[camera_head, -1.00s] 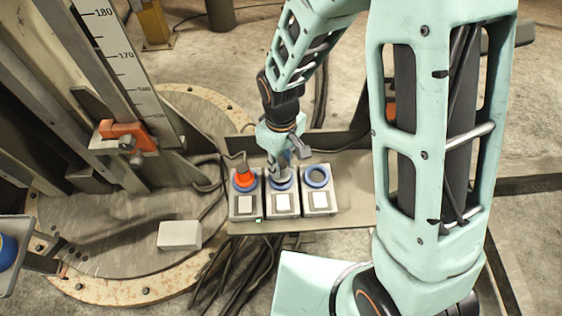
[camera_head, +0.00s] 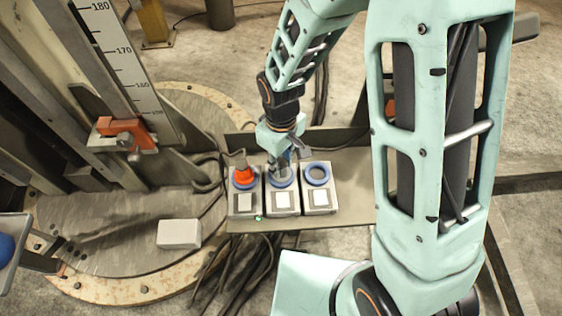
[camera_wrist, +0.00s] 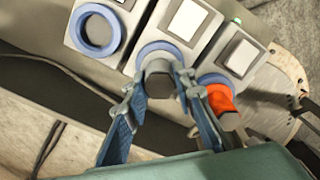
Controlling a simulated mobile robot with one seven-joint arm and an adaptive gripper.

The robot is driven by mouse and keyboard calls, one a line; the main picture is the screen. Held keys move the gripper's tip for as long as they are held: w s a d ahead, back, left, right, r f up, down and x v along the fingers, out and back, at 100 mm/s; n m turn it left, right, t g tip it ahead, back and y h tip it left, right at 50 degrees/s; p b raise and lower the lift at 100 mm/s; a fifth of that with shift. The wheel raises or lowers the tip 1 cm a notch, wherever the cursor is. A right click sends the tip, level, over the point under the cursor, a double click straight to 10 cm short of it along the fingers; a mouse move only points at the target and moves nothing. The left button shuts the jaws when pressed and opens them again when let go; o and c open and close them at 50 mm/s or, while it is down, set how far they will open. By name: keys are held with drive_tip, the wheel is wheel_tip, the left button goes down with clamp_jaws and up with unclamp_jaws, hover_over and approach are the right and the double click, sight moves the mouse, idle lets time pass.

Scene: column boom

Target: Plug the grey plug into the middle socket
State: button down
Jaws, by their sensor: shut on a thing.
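The grey plug (camera_wrist: 159,79) is between the fingers of my gripper (camera_wrist: 163,92) in the wrist view. It sits over the blue ring of the middle socket (camera_head: 283,185), in line with it. How deep it is in the socket I cannot tell. In the head view, my gripper (camera_head: 282,163) is above the middle socket and partly hides the plug. The middle socket's blue ring also shows in the wrist view (camera_wrist: 163,48).
An orange plug (camera_head: 243,175) stands in the left socket (camera_head: 243,205), with a green light at that box's front. The right socket (camera_head: 319,190) is empty. A white block (camera_head: 179,235) lies on the round base plate to the left. Cables hang below the shelf.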

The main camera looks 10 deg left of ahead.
sight(281, 163)
drive_tip(key=c, duration=1.5)
unclamp_jaws()
drive_tip(key=shift+c, duration=0.2)
wheel_tip(281, 163, up, 12)
